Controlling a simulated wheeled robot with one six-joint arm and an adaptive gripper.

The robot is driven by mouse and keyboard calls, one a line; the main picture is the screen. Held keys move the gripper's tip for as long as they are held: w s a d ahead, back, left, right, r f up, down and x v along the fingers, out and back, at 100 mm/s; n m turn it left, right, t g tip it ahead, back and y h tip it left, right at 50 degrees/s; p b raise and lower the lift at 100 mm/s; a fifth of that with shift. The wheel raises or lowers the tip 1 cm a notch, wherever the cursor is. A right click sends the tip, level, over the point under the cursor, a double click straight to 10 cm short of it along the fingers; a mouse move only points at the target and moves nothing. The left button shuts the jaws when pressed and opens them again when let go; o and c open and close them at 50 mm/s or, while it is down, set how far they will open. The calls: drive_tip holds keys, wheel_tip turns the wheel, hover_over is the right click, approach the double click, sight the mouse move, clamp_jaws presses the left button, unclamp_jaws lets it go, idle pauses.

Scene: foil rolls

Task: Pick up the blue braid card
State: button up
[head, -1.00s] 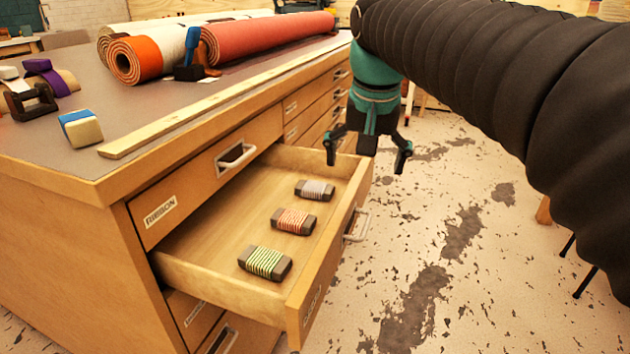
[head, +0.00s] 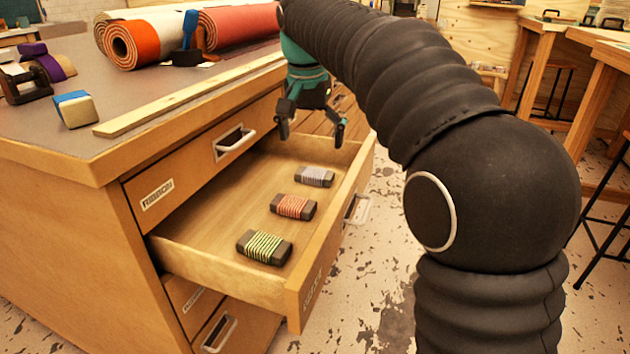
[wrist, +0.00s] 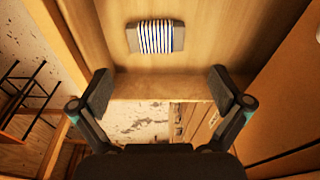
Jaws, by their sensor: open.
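The blue braid card (wrist: 156,37) is a dark card wound with blue and white braid. In the wrist view it lies flat on the drawer floor, ahead of the fingertips. In the head view the card at the far end of the drawer (head: 314,176), pale bluish, appears to be the same one. My gripper (head: 311,132) hangs above the far end of the open drawer, fingers pointing down. In the wrist view my gripper (wrist: 160,92) is open and empty, its fingers apart over the drawer's end wall. It does not touch the card.
A red-orange card (head: 293,206) and a yellow-green card (head: 264,247) lie nearer in the same drawer (head: 210,222). Drawer walls surround the cards.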

sight(315, 172)
drive_tip(key=shift+w+d+f+b, duration=0.15)
drive_tip(key=shift+f+b, duration=0.25)
drive_tip(key=shift+f, duration=1.4)
drive_tip(key=shift+d+f+b, duration=0.15)
drive_tip(key=shift+f+b, duration=0.2)
drive_tip(key=shift+f, duration=1.4)
drive_tip(key=c, duration=0.9)
